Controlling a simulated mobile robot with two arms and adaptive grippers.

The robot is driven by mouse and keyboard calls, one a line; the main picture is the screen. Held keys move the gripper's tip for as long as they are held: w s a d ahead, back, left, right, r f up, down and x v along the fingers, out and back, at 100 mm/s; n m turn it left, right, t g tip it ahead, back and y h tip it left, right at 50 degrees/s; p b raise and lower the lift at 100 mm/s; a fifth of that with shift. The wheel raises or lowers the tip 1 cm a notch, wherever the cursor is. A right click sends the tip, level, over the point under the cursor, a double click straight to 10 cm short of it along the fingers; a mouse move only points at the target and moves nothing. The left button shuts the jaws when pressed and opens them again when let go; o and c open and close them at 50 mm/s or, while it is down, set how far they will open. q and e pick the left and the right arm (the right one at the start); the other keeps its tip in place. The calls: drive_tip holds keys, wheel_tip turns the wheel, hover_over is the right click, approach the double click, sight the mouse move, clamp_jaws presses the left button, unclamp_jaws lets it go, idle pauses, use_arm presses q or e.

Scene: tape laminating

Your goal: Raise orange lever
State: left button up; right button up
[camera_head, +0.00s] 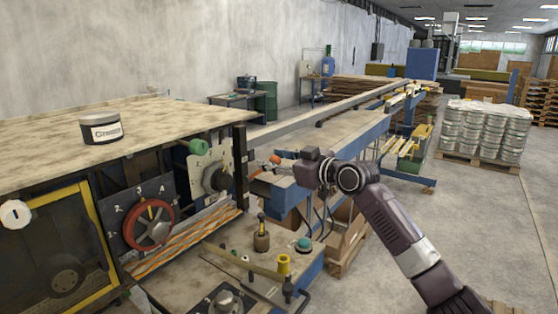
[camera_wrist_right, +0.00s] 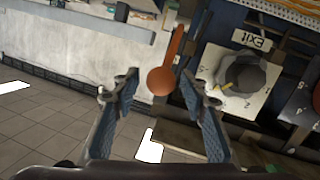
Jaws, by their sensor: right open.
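The orange lever (camera_wrist_right: 170,58) shows in the right wrist view as a flat arm with a round end. The round end lies in line with the gap between my right gripper's fingers (camera_wrist_right: 160,88), with space on both sides. I cannot tell how deep it sits between them. In the head view the lever's orange end (camera_head: 275,159) is a small spot by the machine's edge, and my right gripper (camera_head: 272,168) is right at it, partly hiding it. My right gripper is open and holds nothing. My left gripper is not in view.
A pale plate with a black knob (camera_head: 215,179) and a red handwheel (camera_head: 148,225) are left of my right gripper. A dark can (camera_head: 100,128) stands on the machine's top. Several control handles stand on the lower bench (camera_head: 230,262). Open floor (camera_head: 480,215) lies to the right.

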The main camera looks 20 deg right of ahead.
drive_tip(key=v, duration=1.2)
